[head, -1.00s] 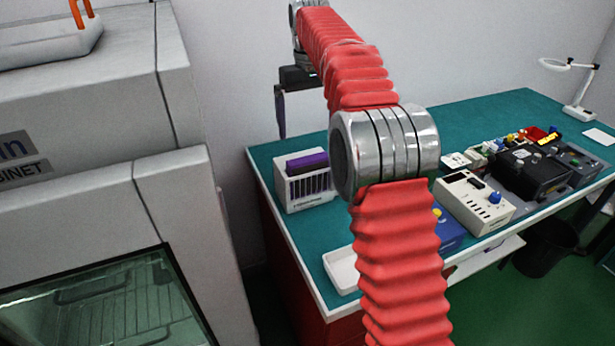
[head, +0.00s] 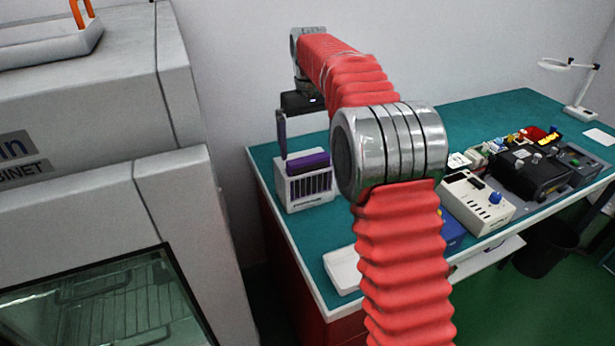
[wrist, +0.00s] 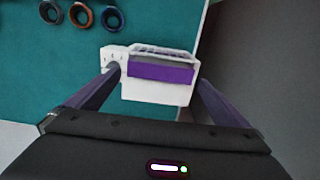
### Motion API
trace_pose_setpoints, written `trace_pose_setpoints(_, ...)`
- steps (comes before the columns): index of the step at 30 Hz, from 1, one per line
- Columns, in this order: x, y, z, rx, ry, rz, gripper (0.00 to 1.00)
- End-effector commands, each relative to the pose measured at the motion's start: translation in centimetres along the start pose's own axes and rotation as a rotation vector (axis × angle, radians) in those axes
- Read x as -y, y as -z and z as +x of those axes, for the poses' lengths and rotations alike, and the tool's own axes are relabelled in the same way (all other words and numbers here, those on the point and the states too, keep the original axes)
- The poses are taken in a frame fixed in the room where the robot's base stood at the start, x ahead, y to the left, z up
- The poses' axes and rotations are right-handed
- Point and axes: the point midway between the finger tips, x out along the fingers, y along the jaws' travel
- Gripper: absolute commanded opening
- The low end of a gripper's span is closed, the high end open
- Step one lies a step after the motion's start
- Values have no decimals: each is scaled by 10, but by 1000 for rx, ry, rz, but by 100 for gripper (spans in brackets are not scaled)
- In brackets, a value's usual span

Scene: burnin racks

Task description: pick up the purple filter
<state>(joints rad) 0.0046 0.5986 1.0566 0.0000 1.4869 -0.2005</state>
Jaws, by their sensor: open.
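The purple filter (head: 308,163) sits in the top of a white slotted unit (head: 306,190) at the near left corner of the green bench. In the wrist view the filter (wrist: 161,73) is a purple strip across the white unit (wrist: 158,93). My gripper (head: 283,155) hangs just left of and over the unit in the head view. In the wrist view its two fingers (wrist: 158,80) are spread, one to each side of the unit, with nothing held. Whether the fingertips reach down to the filter's level cannot be told.
A white tray (head: 343,270) lies at the bench's front edge. A beige meter box (head: 477,203) and a black device (head: 528,172) stand to the right. Several rings, one of them red-brown (wrist: 81,14), lie on the bench. A grey cabinet (head: 75,195) stands left.

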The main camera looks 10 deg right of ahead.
Motion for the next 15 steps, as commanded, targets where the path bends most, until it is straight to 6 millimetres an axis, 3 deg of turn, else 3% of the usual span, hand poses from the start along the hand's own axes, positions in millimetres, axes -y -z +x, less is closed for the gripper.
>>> trace_pose_setpoints(7,1,-2,31,1,0,0,100)
trace_pose_setpoints(15,1,-2,36,0,0,0,100)
